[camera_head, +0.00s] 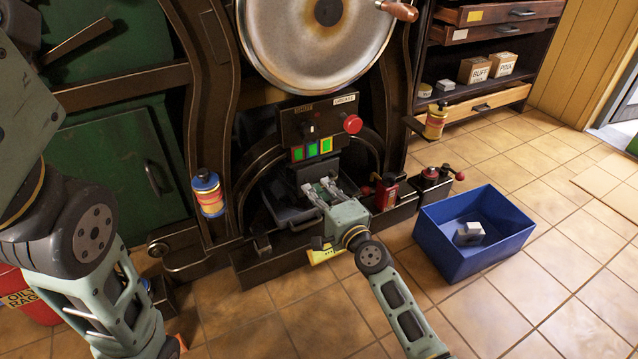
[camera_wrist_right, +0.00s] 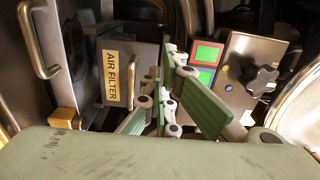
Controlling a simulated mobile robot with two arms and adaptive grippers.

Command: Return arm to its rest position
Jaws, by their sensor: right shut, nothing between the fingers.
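My right arm reaches up from the bottom right in the head view. My right gripper (camera_head: 318,190) is in front of the press, just below its control panel (camera_head: 318,122). Its fingers are shut with nothing between them. In the right wrist view the gripper (camera_wrist_right: 163,62) is close to a grey box labelled AIR FILTER (camera_wrist_right: 113,78) and to the panel with red and green squares (camera_wrist_right: 207,54). I cannot tell whether the fingers touch anything. My left arm shows at the left of the head view; its gripper is out of view.
A blue bin (camera_head: 470,250) holding a grey-white block (camera_head: 468,233) stands on the tiled floor at the right.

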